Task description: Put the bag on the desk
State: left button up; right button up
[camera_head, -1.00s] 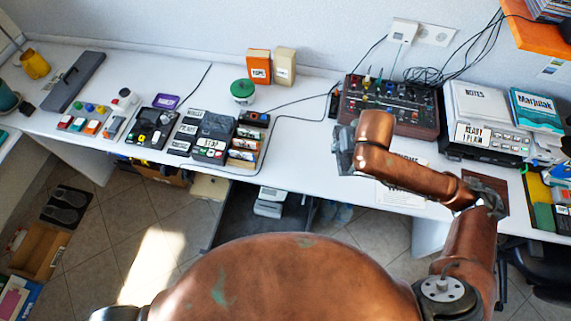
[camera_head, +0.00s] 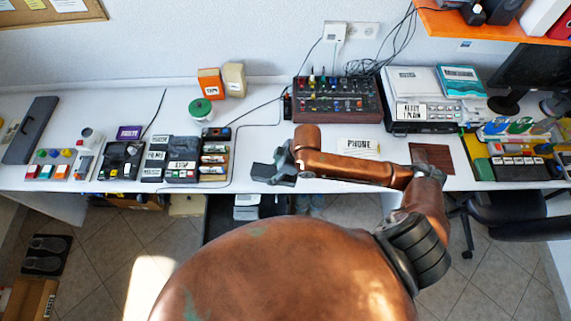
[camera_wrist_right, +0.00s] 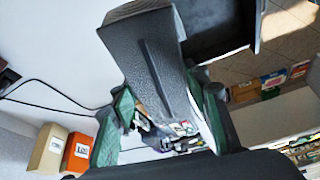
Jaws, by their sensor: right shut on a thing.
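My right gripper (camera_head: 284,166) is shut on a dark grey, boxy thing, which I take to be the bag (camera_head: 263,173). In the right wrist view the bag (camera_wrist_right: 150,58) has a raised ridge along its face and sits between the gripper's green-padded fingers (camera_wrist_right: 160,125). In the head view it is over the front part of the white desk (camera_head: 255,145), near the front edge. I cannot tell whether it touches the desk. My left gripper is not in view.
Left of the bag are a card rack (camera_head: 214,160) and black devices (camera_head: 183,158). A mixer (camera_head: 338,100) and a paper marked PHONE (camera_head: 358,147) are behind and right. A green-lidded tub (camera_head: 201,110) and an orange box (camera_head: 210,83) stand at the back. Clear desk lies between.

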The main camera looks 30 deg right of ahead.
jog(key=shift+s+a+f+n+g+y+p, duration=0.15)
jog(key=shift+s+f+n+g+p, duration=0.15)
jog(key=shift+s+n, duration=0.2)
jog(key=shift+s+a+f+n+g+y+p, duration=0.1)
jog(key=shift+s+f+n+y+p, duration=0.05)
jog(key=shift+s+n+p, duration=0.3)
jog(key=w+d+f, duration=0.2)
jog(key=w+f, duration=0.1)
jog(key=w+d+f, duration=0.3)
jog(key=w+d+f+b, duration=0.1)
jog(key=w+d+f, duration=0.2)
jog(key=w, duration=0.1)
jog(key=shift+w+d+f, duration=0.15)
jog(key=shift+w+f, duration=0.2)
jog(key=shift+f, duration=0.05)
jog(key=shift+w+d+f, duration=0.1)
jog(key=shift+f, duration=1.6)
jog(key=o, duration=1.3)
jog(key=shift+f, duration=0.1)
